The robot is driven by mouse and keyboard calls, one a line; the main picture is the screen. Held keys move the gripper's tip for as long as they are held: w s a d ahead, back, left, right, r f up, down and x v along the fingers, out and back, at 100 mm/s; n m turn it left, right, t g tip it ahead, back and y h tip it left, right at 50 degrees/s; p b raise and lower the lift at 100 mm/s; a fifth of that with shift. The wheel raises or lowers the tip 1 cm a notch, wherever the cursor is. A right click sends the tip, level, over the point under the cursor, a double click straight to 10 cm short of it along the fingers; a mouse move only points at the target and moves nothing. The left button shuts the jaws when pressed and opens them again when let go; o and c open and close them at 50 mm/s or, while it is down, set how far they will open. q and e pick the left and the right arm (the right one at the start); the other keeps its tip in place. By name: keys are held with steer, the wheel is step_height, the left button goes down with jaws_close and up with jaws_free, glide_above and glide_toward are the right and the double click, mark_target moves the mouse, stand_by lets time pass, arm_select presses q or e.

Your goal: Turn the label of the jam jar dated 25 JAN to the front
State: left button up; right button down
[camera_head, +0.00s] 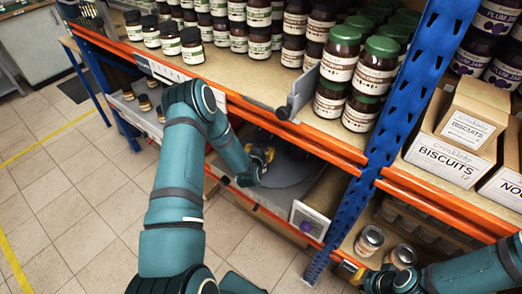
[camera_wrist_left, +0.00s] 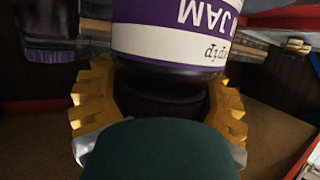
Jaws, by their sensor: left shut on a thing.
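A jam jar (camera_wrist_left: 185,35) with a dark purple lid and a purple and white label fills the upper middle of the left wrist view. The word JAM appears upside down there, and no date can be read. My left gripper (camera_wrist_left: 160,88) is shut on this jar, with a yellow finger on each side of its lid. In the head view my left gripper (camera_head: 262,158) reaches into the lower shelf bay, and the held jar cannot be made out. My right gripper (camera_head: 368,277) is low at the right, partly cut off, and its opening is unclear.
A grey round surface (camera_head: 290,172) lies in the lower bay beside a white-fronted box (camera_head: 308,222) with a purple spot. A blue upright (camera_head: 375,155) stands to the right. Green-lidded jars (camera_head: 375,65) crowd the upper shelf. Silver-lidded jars (camera_head: 369,240) stand near my right gripper.

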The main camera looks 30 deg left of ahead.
arm_select(q)
steer(key=shift+f+b, duration=0.2)
steer(key=shift+b, duration=0.15)
stand_by(0.7)
steer(key=o, duration=1.5)
steer(key=shift+c, duration=0.2)
steer(key=shift+s, duration=0.15)
steer(key=v, duration=1.1)
steer(key=shift+s+d, duration=0.25)
steer(key=shift+s, duration=0.05)
steer(key=shift+r, duration=0.1)
